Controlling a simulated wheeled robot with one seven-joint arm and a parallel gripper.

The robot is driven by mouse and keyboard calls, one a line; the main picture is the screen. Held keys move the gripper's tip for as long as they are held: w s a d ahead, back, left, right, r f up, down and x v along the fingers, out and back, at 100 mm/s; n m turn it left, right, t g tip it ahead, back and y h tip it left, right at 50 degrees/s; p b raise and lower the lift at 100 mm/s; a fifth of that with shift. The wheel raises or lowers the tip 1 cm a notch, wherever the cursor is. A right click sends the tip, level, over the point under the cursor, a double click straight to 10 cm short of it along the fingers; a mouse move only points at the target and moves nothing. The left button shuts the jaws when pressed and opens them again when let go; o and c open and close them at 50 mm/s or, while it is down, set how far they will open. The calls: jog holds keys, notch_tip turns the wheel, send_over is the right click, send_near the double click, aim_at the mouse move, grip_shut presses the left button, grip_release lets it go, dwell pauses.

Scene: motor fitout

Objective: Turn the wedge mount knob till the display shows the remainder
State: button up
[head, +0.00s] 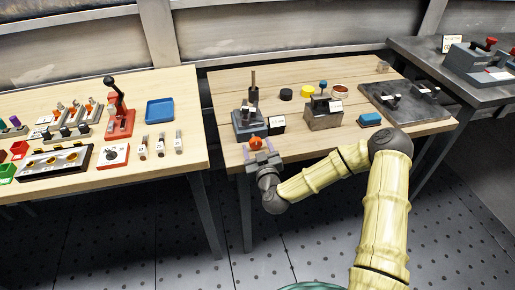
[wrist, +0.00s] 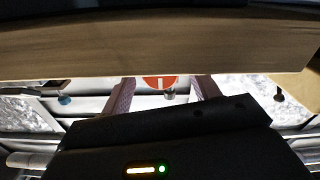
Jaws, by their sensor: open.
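An orange-red knob (head: 256,143) shows at the front left of the middle table, in front of a grey-blue mount (head: 248,124) with a dark upright post. In the wrist view the knob (wrist: 160,82) is a round face with a white mark. My gripper (head: 262,158) is at the table's front edge, close to the knob. In the wrist view my gripper (wrist: 162,90) is open, with the knob between its fingers in the picture; contact cannot be told. A small black box with a white label (head: 277,125) stands right of the mount, perhaps the display; its text is unreadable.
A metal box with a label (head: 323,117), a blue block (head: 370,120) and a dark plate (head: 405,102) stand further right on the wooden table (head: 225,90). The left table holds a red lever stand (head: 119,122) and a blue tray (head: 160,110). A gap separates the tables.

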jog(key=c, duration=1)
jog(key=shift+m, duration=0.3)
jog(key=shift+m, duration=2.7)
jog(key=o, duration=1)
jog(key=shift+s, duration=0.1)
